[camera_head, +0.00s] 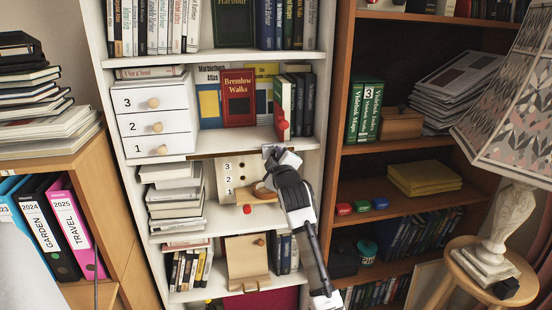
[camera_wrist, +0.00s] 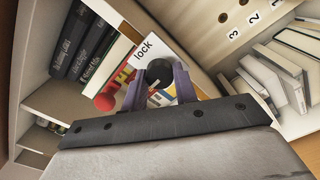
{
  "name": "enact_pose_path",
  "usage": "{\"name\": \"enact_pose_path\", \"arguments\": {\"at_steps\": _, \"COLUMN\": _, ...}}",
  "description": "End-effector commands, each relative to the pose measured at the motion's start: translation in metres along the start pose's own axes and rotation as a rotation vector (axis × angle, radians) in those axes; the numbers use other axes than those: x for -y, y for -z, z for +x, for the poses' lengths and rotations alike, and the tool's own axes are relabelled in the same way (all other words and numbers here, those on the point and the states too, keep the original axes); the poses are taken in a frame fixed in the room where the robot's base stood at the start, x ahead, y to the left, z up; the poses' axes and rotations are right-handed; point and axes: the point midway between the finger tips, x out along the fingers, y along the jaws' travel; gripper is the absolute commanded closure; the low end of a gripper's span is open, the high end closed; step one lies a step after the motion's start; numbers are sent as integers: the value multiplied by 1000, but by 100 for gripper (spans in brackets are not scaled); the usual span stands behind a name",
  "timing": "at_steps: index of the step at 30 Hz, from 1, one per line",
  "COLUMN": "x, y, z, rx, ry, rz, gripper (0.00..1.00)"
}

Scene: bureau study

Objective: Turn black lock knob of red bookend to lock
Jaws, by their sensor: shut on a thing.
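The black lock knob (camera_wrist: 158,72) sits between the fingertips of my gripper (camera_wrist: 159,77) in the wrist view, beside a white label reading "lock" (camera_wrist: 145,48). My gripper is shut on the knob. In the head view, my gripper (camera_head: 276,153) is at the front edge of the middle white shelf and hides the knob. A red upright piece (camera_head: 280,112), apparently the red bookend, stands just above it with a red ball (camera_head: 282,124) at its front. The red ball also shows left of the fingers in the wrist view (camera_wrist: 104,101). The knob's turn angle is unclear.
Dark books (camera_head: 307,102) stand right of the bookend, and the Bremlow Walks book (camera_head: 238,97) stands left. White numbered drawers (camera_head: 152,115) fill the shelf's left. Below are a numbered peg board (camera_head: 228,179) and stacked books (camera_head: 174,196). A lamp (camera_head: 505,100) stands far right.

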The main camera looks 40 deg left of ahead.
Motion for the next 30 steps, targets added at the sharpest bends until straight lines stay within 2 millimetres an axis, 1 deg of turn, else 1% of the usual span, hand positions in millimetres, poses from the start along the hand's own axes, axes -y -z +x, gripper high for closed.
{"name": "enact_pose_path", "arguments": {"at_steps": 8, "x": 0, "y": 0, "z": 0, "rx": 0, "ry": 0, "rz": 40, "gripper": 94}}
{"name": "enact_pose_path", "arguments": {"at_steps": 14, "x": 0, "y": 0, "z": 0, "rx": 0, "ry": 0, "rz": 147, "gripper": 94}}
{"name": "enact_pose_path", "arguments": {"at_steps": 30, "x": -1, "y": 0, "z": 0, "rx": 1, "ry": 1, "rz": 643, "gripper": 94}}
